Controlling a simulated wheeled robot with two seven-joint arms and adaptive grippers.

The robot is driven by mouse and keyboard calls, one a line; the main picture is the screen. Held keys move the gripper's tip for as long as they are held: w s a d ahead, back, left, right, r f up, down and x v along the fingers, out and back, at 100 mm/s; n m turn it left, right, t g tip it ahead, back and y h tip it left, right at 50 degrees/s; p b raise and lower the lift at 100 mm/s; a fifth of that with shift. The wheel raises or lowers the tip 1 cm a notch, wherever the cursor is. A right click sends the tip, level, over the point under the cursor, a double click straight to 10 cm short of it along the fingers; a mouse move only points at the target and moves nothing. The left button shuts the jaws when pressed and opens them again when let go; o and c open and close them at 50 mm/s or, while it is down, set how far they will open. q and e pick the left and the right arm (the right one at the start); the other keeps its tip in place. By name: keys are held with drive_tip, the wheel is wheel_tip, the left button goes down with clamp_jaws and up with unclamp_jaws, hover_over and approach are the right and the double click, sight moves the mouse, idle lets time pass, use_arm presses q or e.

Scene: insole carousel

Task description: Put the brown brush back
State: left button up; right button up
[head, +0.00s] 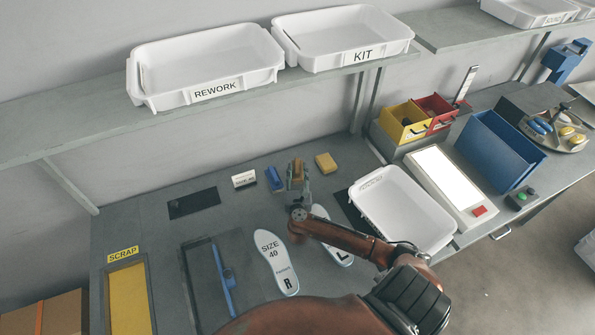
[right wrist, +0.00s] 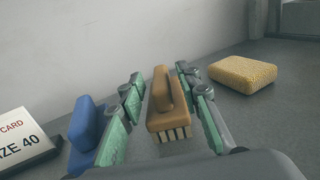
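The brown brush (right wrist: 165,105) stands upright on the table, bristles down, between the fingers of my right gripper (right wrist: 162,115). Its brown top also shows in the head view (head: 298,168). In the head view my right gripper (head: 298,180) points toward the back of the table. Its green-padded fingers are apart, one on each side of the brush, with a visible gap on the left side. I cannot tell whether the right finger touches it. My left gripper is not in view.
A blue brush (head: 274,178) and a size card (head: 243,179) stand left of the brown brush, and a yellow sponge (head: 326,163) lies to its right. Insoles (head: 274,262) lie in front.

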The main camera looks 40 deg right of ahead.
drive_tip(key=v, duration=1.2)
drive_tip(key=shift+r, duration=0.15)
drive_tip(key=shift+a, duration=0.1)
